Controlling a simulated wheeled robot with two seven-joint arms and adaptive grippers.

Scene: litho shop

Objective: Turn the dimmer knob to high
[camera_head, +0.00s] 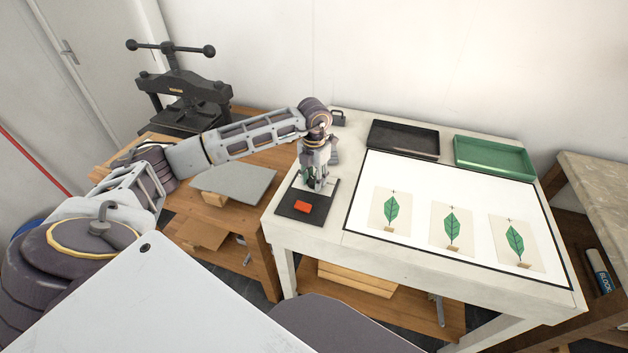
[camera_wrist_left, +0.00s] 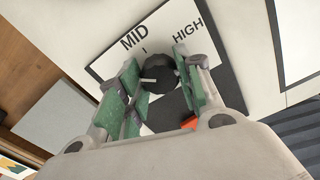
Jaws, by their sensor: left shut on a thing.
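The dark dimmer knob (camera_wrist_left: 158,68) sits on a panel with a white label plate (camera_wrist_left: 110,62) reading MID and HIGH. A pale mark on the knob points toward the left in the left wrist view, away from HIGH. My left gripper (camera_wrist_left: 160,80) is shut on the knob, one green-padded finger on each side. In the head view my left gripper (camera_head: 318,184) reaches down onto the dark control panel (camera_head: 292,213) at the light table's left end and hides the knob. Any label behind the left finger is hidden. My right gripper is not in view.
A red button (camera_head: 302,207) lies close in front of the gripper on the same panel. To the right are a white light surface (camera_head: 375,235) with leaf prints, a black tray (camera_head: 404,138) and a green tray (camera_head: 494,157). A black press (camera_head: 183,95) stands back left.

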